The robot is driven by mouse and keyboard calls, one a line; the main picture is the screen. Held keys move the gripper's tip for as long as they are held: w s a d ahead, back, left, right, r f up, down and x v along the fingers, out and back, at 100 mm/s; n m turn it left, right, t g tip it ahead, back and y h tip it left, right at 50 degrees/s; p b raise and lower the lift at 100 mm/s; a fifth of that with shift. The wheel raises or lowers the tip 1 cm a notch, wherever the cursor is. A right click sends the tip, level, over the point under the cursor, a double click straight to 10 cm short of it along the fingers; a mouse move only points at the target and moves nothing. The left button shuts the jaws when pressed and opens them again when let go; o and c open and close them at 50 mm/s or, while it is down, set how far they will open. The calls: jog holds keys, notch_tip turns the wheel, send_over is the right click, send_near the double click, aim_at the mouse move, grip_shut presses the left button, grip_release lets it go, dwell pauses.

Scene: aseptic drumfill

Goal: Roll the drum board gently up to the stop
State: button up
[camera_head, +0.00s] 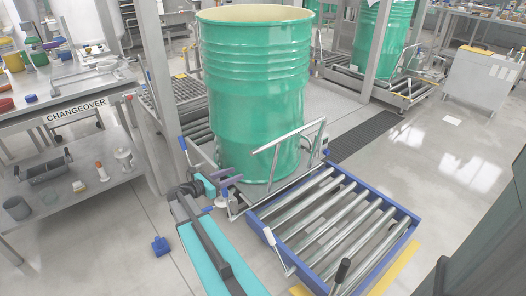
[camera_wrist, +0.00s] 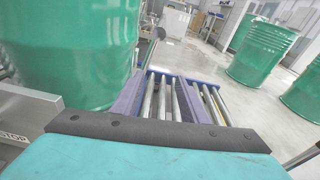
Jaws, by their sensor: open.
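The green drum (camera_head: 258,95) stands upright on the drum board, a low platform (camera_head: 262,193) with a bent silver handle rail (camera_head: 288,148). The board is at the far end of the rollers, largely hidden by the drum. The drum (camera_wrist: 72,50) also fills the left of the wrist view. My gripper (camera_head: 231,174) is low at the drum's left front, close to the board's edge. Its two purple fingers are apart in the wrist view (camera_wrist: 164,85), with nothing clearly held between them.
A blue-framed roller bed (camera_head: 345,200) lies in front of the drum, its rollers bare. A CHANGEOVER bench (camera_head: 75,115) with several small items is on the left. Another green drum (camera_head: 382,40) stands behind on rollers. Open floor (camera_head: 445,150) lies to the right.

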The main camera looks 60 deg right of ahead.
jog(key=n+h+b, duration=0.1)
jog(key=h, duration=0.1)
send_near(262, 149)
jog(key=shift+w+a+f+g, duration=0.15)
jog(key=shift+w+a, duration=0.4)
jog(key=shift+a, duration=0.05)
jog(key=shift+w+a+f+g, duration=0.15)
jog(key=shift+w+a, duration=0.45)
jog(key=shift+s+d, duration=0.1)
jog(key=shift+d, duration=0.25)
jog(key=shift+f+b+x, duration=0.15)
jog(key=shift+b+x, duration=0.45)
jog(key=shift+x, duration=2.65)
jog(key=shift+f+b+x, duration=0.1)
jog(key=shift+b+x, duration=0.45)
jog(key=shift+x, duration=2.7)
jog(key=shift+s+f, duration=0.1)
grip_shut()
jog(key=shift+s+d+y, duration=0.15)
jog(key=shift+d+y, duration=0.15)
jog(key=shift+a, duration=0.3)
